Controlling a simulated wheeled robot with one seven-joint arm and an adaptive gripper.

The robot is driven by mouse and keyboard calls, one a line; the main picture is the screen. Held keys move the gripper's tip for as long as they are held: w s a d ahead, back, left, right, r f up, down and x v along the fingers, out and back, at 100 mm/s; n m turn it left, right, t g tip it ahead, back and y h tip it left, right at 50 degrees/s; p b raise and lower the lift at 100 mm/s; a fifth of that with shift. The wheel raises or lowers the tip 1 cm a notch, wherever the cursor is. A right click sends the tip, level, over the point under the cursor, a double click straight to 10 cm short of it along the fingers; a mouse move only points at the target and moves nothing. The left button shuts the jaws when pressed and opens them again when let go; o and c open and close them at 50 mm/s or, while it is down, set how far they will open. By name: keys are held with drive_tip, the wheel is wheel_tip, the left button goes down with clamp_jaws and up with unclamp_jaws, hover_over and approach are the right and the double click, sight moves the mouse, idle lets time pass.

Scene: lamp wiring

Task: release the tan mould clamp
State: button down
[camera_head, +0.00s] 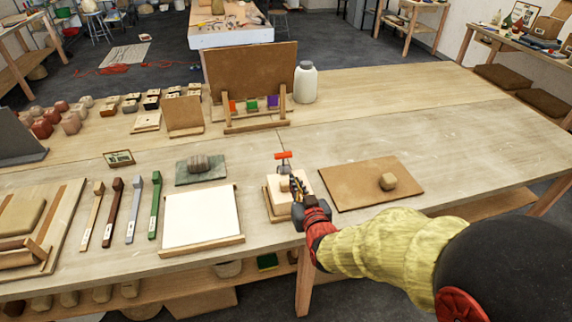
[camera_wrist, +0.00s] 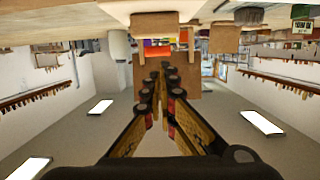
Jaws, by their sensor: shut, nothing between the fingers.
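A pale tan mould block (camera_head: 307,180) sits on a wooden base (camera_head: 272,206) near the front middle of the bench. A clamp with an orange-red handle (camera_head: 283,155) stands at its back edge, with the handle lying crosswise on top of a dark upright. My gripper (camera_head: 290,183) is just above the mould block, in front of the handle and apart from it. Its fingers hide part of the block and the clamp's lower parts. In the wrist view my gripper (camera_wrist: 166,68) has its fingertips together and empty. That view is upside down.
A white slab (camera_head: 200,218) and several coloured strips lie to the left. A wooden rack (camera_head: 256,126) with coloured pieces and a white jar (camera_head: 305,82) stand behind.

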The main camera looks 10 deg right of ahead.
sight(283, 157)
drive_tip(key=b+x, duration=0.3)
drive_tip(key=x, duration=1.1)
drive_tip(key=shift+f, duration=0.1)
